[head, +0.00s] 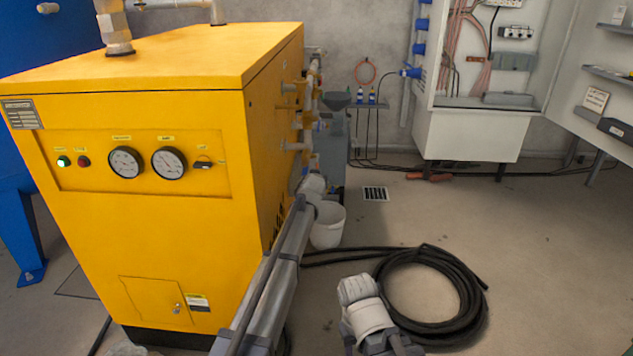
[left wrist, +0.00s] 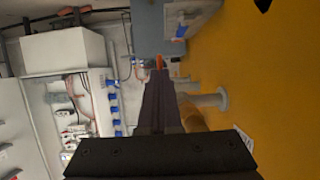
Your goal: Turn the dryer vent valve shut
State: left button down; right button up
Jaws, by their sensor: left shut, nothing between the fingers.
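The yellow dryer (head: 150,240) stands at the left in the head view, and its yellow side (left wrist: 270,80) fills the right of the left wrist view. Pipe fittings (head: 293,125) stick out along its right side; I cannot tell which is the vent valve. My left gripper (left wrist: 158,72) is shut and empty beside this side. A small orange piece (left wrist: 158,62) shows at the fingertips, perhaps a valve handle; contact is unclear. A grey pipe stub (left wrist: 208,100) lies to the right of the fingers. In the head view my left arm hides its gripper. My right gripper does not show.
An open electrical cabinet (head: 470,132) is at the back wall. Floor between hose and cabinet is mostly clear.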

pick_arm(q)
jog(key=shift+w+f, duration=0.25)
jog(key=shift+w, duration=0.15)
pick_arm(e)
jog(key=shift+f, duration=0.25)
pick_arm(q)
jog(key=shift+s, duration=0.1)
jog(key=s+d+f+m+g+p, duration=0.1)
jog(key=s+f+g, duration=0.25)
jog(key=s, duration=1.45)
jog(key=s+d+f+m+g+p, duration=0.25)
jog(key=s+g, duration=0.25)
jog(key=s, duration=1.4)
jog(key=s+f+m+g, duration=0.1)
jog(key=s+f+g, duration=0.35)
jog(key=s, duration=1.35)
notch_tip(320, 180, up, 39)
jog(key=p, duration=3.8)
jog(key=shift+s+d+g+y, duration=0.2)
jog(key=shift+s+g+y, duration=0.2)
jog(key=shift+s, duration=0.05)
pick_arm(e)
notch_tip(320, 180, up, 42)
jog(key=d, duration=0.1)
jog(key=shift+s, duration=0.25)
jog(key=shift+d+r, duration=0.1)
